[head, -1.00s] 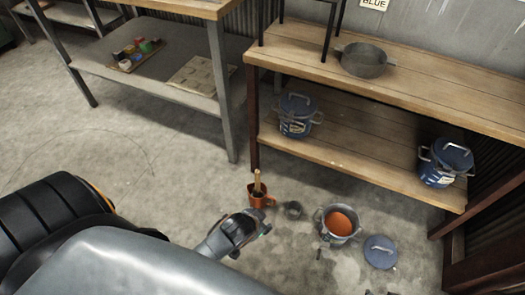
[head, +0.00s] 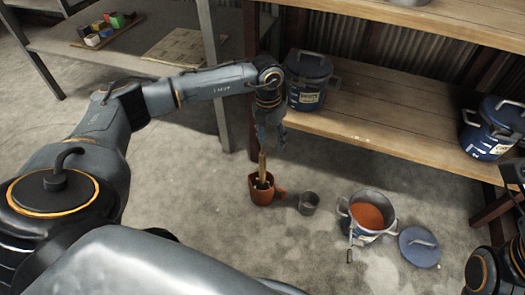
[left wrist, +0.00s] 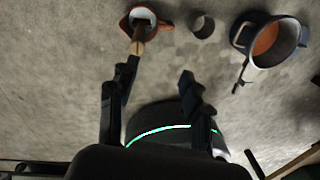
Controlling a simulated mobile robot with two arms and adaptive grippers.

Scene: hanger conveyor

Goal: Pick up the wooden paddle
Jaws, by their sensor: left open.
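The wooden paddle (head: 262,167) stands upright, its lower end inside an orange-brown mug (head: 264,193) on the floor. My left gripper (head: 268,138) points down just above the paddle's upper end in the head view. In the left wrist view the left gripper (left wrist: 157,79) is open and empty. The paddle (left wrist: 138,38) shows there beyond the left finger, rising from the mug (left wrist: 153,24), and its near end is close to that fingertip. I cannot tell whether they touch. Dark parts of my right arm show at the right edge; its jaws are not clear.
A small grey cup (head: 309,203), a pot with orange contents (head: 369,217) and a blue lid (head: 419,246) are on the floor to the right. A wooden shelf (head: 385,130) with blue lidded pots (head: 308,80) stands behind. The floor left of the mug is clear.

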